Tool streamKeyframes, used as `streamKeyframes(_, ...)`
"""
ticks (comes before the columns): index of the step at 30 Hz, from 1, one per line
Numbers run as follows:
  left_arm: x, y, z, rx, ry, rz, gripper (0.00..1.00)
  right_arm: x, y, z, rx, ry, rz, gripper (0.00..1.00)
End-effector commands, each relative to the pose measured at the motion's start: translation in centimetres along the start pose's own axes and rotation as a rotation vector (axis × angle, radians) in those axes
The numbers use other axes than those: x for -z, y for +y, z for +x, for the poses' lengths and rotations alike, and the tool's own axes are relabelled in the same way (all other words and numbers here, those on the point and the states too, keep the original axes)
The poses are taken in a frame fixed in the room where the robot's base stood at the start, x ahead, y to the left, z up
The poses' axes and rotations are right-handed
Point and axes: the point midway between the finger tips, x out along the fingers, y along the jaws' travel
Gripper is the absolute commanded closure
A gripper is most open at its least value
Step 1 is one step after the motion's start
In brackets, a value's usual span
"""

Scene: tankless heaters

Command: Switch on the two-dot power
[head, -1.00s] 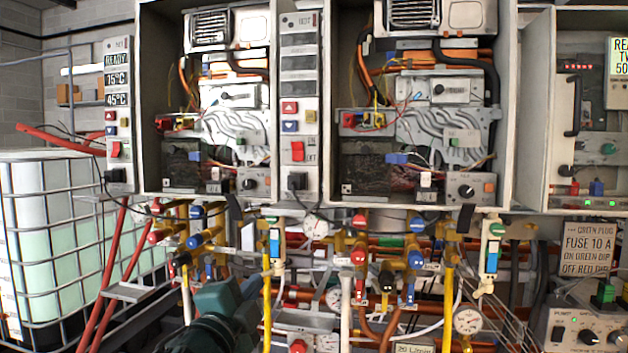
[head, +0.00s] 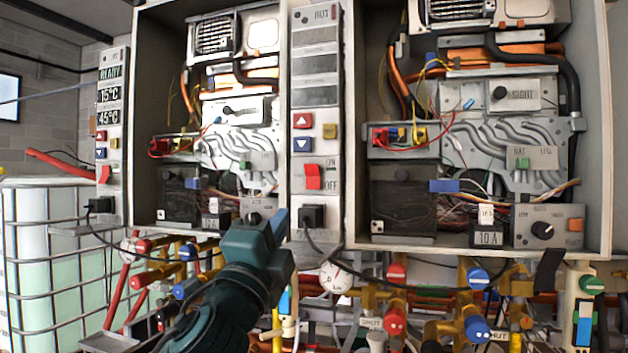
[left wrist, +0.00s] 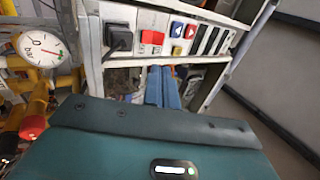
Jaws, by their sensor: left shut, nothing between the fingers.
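The middle control panel (head: 314,110) has dark displays and a red rocker switch (head: 313,177) beside ON and OFF marks. The red switch also shows in the left wrist view (left wrist: 151,37), with a black plug (left wrist: 118,38) beside it. The left panel (head: 112,140) has lit displays reading READY, 15°C and 45°C, and its own red switch (head: 104,175). I cannot make out which panel bears two dots. My left gripper (head: 279,221) is shut and empty, below and left of the middle panel's switch, apart from it. Its blue fingers show in the left wrist view (left wrist: 164,87). My right gripper is out of view.
Open heater cabinets flank the middle panel. A black plug (head: 312,216) with a cable sits under its switch. A gauge (head: 336,277), a red valve knob (head: 394,320) and pipes crowd the space below. A caged tank (head: 50,265) stands at the left.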

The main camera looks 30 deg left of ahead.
Motion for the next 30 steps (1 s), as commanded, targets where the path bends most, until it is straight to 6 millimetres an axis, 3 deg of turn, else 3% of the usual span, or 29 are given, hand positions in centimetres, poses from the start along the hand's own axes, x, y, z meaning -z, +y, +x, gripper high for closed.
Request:
streamKeyframes(11,0.0,-0.1,0.8,-0.001,0.0,-0.002,1.0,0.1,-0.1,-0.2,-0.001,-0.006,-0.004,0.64)
streamKeyframes(24,0.0,-0.3,9.5,0.0,-0.001,-0.004,1.0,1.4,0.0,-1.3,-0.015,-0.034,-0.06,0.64)
streamKeyframes(30,0.0,-0.2,12.6,-0.001,0.001,-0.004,1.0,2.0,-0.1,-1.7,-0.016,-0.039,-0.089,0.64)
